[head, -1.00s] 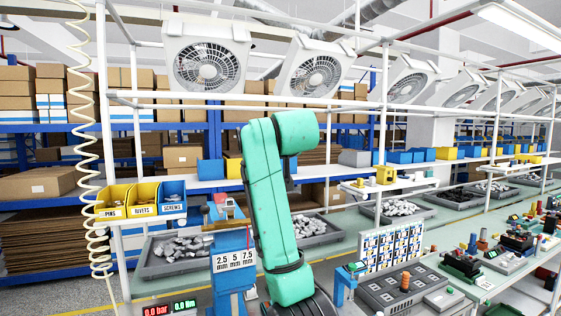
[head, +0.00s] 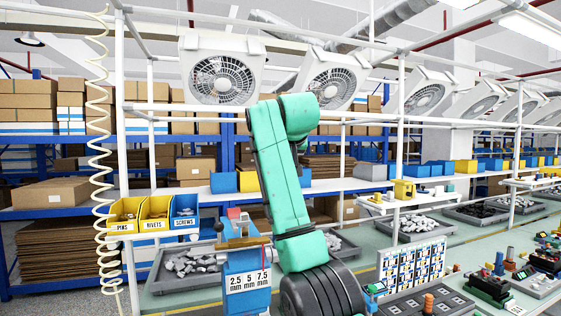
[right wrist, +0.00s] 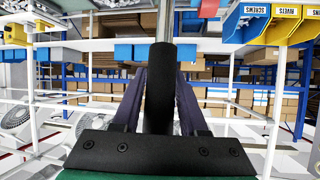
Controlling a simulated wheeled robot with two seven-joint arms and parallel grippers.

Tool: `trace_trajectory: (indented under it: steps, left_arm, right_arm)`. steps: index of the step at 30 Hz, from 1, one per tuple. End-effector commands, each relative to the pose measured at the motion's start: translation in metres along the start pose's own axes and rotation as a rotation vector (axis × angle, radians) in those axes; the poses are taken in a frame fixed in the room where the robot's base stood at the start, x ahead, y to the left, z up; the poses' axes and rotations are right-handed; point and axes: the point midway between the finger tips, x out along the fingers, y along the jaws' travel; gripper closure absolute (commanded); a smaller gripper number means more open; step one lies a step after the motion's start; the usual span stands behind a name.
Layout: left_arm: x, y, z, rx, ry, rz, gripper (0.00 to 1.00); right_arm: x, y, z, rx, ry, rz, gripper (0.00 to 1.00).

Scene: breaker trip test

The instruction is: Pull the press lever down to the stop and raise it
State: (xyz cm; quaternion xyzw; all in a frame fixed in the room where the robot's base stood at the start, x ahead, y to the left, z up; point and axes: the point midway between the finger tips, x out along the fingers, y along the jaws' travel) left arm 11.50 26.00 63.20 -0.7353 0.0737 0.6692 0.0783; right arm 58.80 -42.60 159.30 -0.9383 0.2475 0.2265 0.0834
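The blue press (head: 247,296) with a "2.5 5 7.5 mm" label stands left of my green right arm in the head view. Its lever is hidden behind that arm there. In the right wrist view, the lever's black grip (right wrist: 158,105) on a metal rod (right wrist: 165,22) runs between the dark fingers of my right gripper (right wrist: 161,75). My right gripper is hidden in the head view. My left gripper is in neither view.
Bins of pins, rivets and screws (head: 155,214) hang left of the press, beside a coiled hose (head: 101,170). A grey tray of metal parts (head: 165,283) lies behind the press. A labelled card panel (head: 411,265) and grey fixtures stand to the right.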

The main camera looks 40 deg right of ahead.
Motion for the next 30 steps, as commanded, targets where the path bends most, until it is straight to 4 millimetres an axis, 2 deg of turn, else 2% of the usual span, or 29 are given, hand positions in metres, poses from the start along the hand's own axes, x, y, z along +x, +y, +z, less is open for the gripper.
trace_trajectory:
  steps: [10, 14, 17, 24, 30]
  left_arm:
    - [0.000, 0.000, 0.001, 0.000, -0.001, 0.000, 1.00]
    - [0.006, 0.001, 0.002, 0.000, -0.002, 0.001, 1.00]
    - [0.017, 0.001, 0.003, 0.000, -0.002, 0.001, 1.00]
    - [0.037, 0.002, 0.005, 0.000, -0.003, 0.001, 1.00]
    - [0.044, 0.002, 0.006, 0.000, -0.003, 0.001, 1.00]
  right_arm:
    - [0.000, 0.000, 0.001, 0.000, -0.002, 0.000, 0.36]
    - [-0.009, 0.000, 0.002, 0.000, 0.000, 0.000, 0.36]
    - [-0.025, 0.000, 0.004, 0.000, 0.002, -0.001, 0.36]
    - [-0.087, 0.000, 0.003, 0.001, 0.004, -0.002, 0.36]
    - [-0.132, 0.000, 0.001, 0.000, 0.000, -0.001, 0.36]
